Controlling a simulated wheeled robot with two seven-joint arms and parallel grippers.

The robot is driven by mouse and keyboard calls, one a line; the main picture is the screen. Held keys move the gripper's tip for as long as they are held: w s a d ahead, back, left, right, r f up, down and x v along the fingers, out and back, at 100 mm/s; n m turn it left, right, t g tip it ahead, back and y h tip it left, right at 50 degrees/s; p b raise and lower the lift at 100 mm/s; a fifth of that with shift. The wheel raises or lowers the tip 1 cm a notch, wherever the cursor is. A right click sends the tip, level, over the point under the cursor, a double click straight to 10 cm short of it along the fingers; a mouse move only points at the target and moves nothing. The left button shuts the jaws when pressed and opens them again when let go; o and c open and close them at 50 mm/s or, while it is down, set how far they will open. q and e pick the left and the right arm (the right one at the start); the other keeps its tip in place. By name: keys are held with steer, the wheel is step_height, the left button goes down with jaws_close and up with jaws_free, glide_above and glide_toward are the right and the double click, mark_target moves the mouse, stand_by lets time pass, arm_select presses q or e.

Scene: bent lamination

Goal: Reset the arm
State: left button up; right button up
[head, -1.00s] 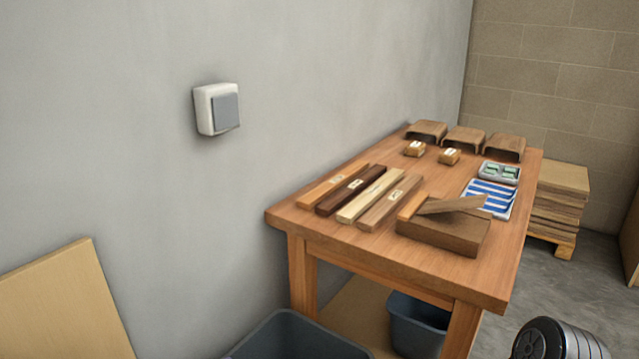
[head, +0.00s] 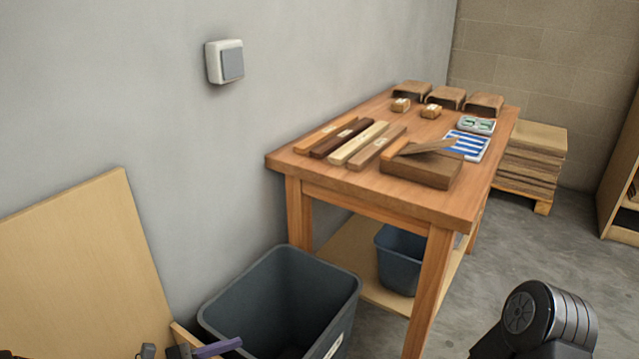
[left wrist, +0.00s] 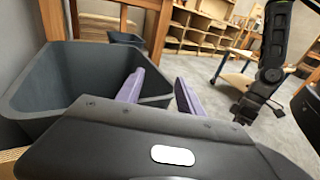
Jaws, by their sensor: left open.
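My left gripper (head: 200,350) shows only in part at the bottom left of the head view, beside the near rim of a large grey bin. In the left wrist view its two purple fingers (left wrist: 160,80) are apart with nothing between them, in front of the same bin. My right arm's black upper part is at the bottom right of the head view. In the left wrist view, my right gripper (left wrist: 255,110) hangs at the right above the floor, small and dark; its jaw opening is unclear.
The large grey bin (head: 212,312) stands left of a wooden table (head: 300,172) holding wood strips, blocks and a blue-striped sheet. A smaller bin (head: 398,268) sits on its lower shelf. A tan board (head: 75,265) leans on the wall.

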arm_select(q)
steer(key=s+d+f+m+g+y, duration=0.4)
steer(key=s+d+f+m+y, duration=0.1)
steer(key=s+f+m, duration=0.55)
steer(key=s+d+f+m+g+y, duration=0.4)
steer(key=s+d+f+m+y, duration=0.15)
steer(key=s+f+m, duration=0.55)
step_height(320, 180, up, 20)
steer(key=p, duration=2.1)
steer(key=shift+w+t, duration=0.25)
steer(key=shift+t, duration=0.15)
steer(key=shift+d, duration=0.1)
